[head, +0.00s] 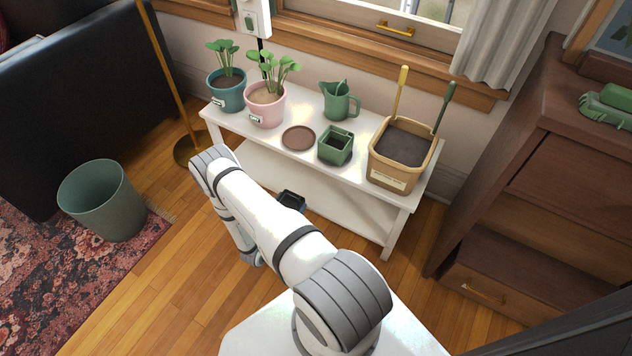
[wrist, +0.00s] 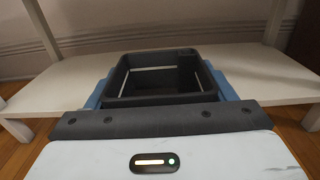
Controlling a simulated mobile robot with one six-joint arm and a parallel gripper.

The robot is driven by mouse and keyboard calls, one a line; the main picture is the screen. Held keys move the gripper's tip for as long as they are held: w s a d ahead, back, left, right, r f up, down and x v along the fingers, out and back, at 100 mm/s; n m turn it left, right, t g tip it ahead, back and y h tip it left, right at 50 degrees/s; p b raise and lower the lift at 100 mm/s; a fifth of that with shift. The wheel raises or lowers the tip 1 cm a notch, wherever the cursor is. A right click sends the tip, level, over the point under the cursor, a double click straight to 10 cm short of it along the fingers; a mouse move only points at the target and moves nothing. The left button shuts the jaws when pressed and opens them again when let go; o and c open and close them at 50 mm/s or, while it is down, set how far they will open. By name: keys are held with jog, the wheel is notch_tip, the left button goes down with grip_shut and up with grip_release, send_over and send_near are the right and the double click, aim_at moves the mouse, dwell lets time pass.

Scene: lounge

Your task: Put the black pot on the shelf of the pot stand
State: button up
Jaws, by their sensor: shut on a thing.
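The black pot (head: 291,200) is a small square pot, upright and open at the top. In the wrist view the black pot (wrist: 160,98) sits between the blue fingers of my gripper (wrist: 160,85), which is shut on it. The white pot stand (head: 225,127) has a full top and a low shelf (head: 262,172). In the wrist view the shelf (wrist: 55,92) extends behind the pot and to both sides. The pot is at the shelf, under the top's level; I cannot tell whether it touches the shelf. My arm hides most of the gripper in the head view.
On the stand's top are a teal potted plant (head: 227,92), a pink one (head: 265,104), a brown saucer (head: 299,138), a green square pot (head: 335,146), a green jug (head: 339,103) and a tan planter (head: 400,160). The visible shelf beside the pot is clear. A bin (head: 102,200) stands left.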

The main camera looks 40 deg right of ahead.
jog(key=shift+g, duration=0.3)
jog(key=b+x, duration=0.1)
jog(key=x, duration=0.4)
jog(key=b+x, duration=0.2)
jog(key=x, duration=0.3)
jog(key=s+f+b+x, duration=0.1)
jog(key=x, duration=0.4)
jog(key=shift+w+d, duration=0.2)
jog(key=shift+d, duration=0.2)
jog(key=shift+b+x, duration=0.45)
jog(key=shift+x, duration=0.5)
jog(key=f, duration=0.1)
jog(key=f+b, duration=0.2)
jog(key=shift+w+d+f, duration=0.15)
jog(key=shift+d+f, duration=0.05)
jog(key=shift+d, duration=0.1)
jog(key=shift+r, duration=0.15)
jog(key=shift+f+b, duration=0.25)
jog(key=shift+b, duration=0.15)
jog(key=o, duration=1)
jog(key=shift+r, duration=0.1)
